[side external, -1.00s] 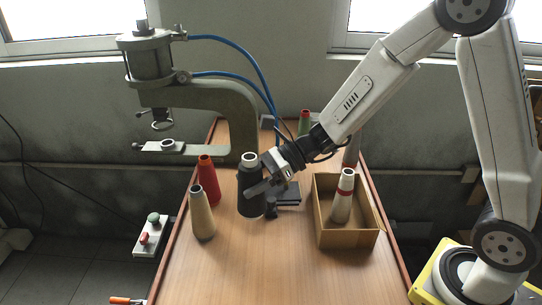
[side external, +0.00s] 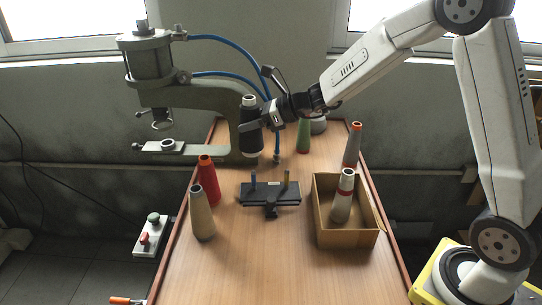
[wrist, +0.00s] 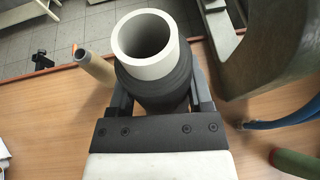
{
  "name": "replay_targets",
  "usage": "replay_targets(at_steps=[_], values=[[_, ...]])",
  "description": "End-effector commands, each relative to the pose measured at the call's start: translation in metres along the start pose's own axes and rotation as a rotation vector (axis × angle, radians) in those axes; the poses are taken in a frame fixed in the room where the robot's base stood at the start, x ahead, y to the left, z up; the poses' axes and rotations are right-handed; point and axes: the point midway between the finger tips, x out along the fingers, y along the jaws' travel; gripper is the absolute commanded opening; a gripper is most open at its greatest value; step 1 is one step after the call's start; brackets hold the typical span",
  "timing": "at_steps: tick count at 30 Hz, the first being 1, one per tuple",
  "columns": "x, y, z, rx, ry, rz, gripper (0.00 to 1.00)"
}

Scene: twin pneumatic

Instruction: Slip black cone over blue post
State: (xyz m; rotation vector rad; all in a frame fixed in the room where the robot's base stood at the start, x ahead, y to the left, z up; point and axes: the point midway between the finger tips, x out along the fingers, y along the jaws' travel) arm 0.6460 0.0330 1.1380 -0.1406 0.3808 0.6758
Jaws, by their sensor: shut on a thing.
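The black cone (side external: 250,143) is upright, with a pale top rim. My gripper (side external: 256,126) is shut around its side and holds it in the air above the stand. In the wrist view the cone (wrist: 153,82) sits between my two fingers, its pale open tube tilted toward the camera. The blue post (side external: 253,180) rises from the left end of a black stand (side external: 270,198) on the table, below the cone and apart from it. The blue post does not show in the wrist view.
A brown post (side external: 287,183) stands at the stand's right end. Red (side external: 208,182) and beige (side external: 202,215) cones stand to the left. A cardboard box (side external: 346,240) holds a white-and-red cone. The grey press (side external: 225,105) is close behind the held cone. The front table is clear.

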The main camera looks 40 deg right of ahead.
Motion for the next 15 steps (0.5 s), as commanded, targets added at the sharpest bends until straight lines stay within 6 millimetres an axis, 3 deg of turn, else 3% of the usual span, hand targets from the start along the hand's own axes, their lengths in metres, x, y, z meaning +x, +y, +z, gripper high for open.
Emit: replay_targets(at_steps=[4, 15], values=[[-0.0016, -0.0103, 0.0038, 0.015, -0.003, -0.028, 0.0], [-0.0019, -0.0107, 0.0041, 0.015, -0.004, -0.03, 0.0]])
